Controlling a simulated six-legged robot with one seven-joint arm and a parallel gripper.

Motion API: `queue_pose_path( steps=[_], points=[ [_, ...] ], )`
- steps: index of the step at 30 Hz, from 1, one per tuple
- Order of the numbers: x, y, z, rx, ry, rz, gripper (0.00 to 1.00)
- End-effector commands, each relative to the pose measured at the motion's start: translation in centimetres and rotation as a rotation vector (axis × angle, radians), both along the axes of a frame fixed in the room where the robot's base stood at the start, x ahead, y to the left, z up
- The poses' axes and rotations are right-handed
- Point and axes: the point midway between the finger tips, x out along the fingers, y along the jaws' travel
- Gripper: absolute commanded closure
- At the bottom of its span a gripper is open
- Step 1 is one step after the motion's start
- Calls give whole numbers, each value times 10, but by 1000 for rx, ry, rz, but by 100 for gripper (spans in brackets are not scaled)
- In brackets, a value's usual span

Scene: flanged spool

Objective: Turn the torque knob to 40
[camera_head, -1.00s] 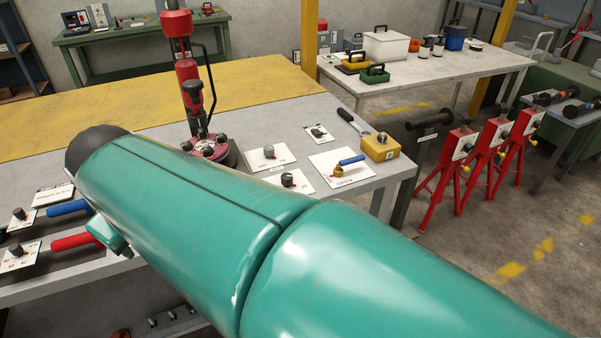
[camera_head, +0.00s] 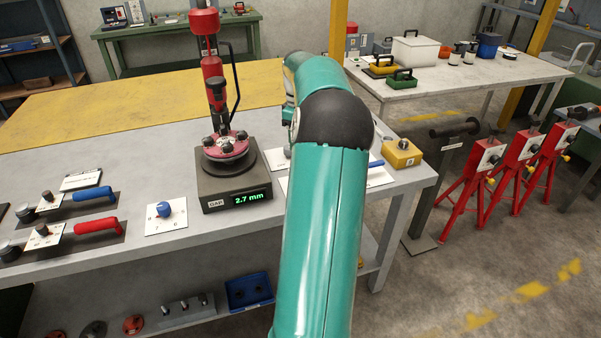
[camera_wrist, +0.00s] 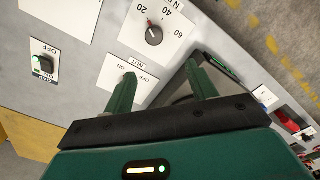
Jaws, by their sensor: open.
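The torque knob (camera_wrist: 154,35) is a dark round knob on a white plate marked 20, 40, 60 and N m. It sits near the top middle of the wrist view, with a small red mark beside it towards the 20–40 side; its exact setting is too small to read. My gripper (camera_wrist: 161,78) is open and empty. Its two green fingers point towards the plate, and the knob lies beyond their tips, apart from them. In the head view my arm hides the knob and gripper.
A NUT switch plate (camera_wrist: 128,78) lies by the left finger, partly covered. An ON/OFF switch (camera_wrist: 43,63) is further left. In the head view, a press with a 2.7 mm display (camera_head: 250,197) stands left of my arm; a yellow block (camera_head: 402,153) sits right.

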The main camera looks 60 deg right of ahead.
Motion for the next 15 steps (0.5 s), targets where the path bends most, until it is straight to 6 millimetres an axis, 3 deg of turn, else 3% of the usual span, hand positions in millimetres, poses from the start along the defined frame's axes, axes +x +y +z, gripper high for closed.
queue_pose_path(
  steps=[3, 8, 15],
  points=[
    [-12, -12, -8, 12, -5, -4, 43],
    [-12, -13, -24, 14, -3, -2, 43],
    [-10, -11, -70, 14, -3, 0, 43]
  ],
)
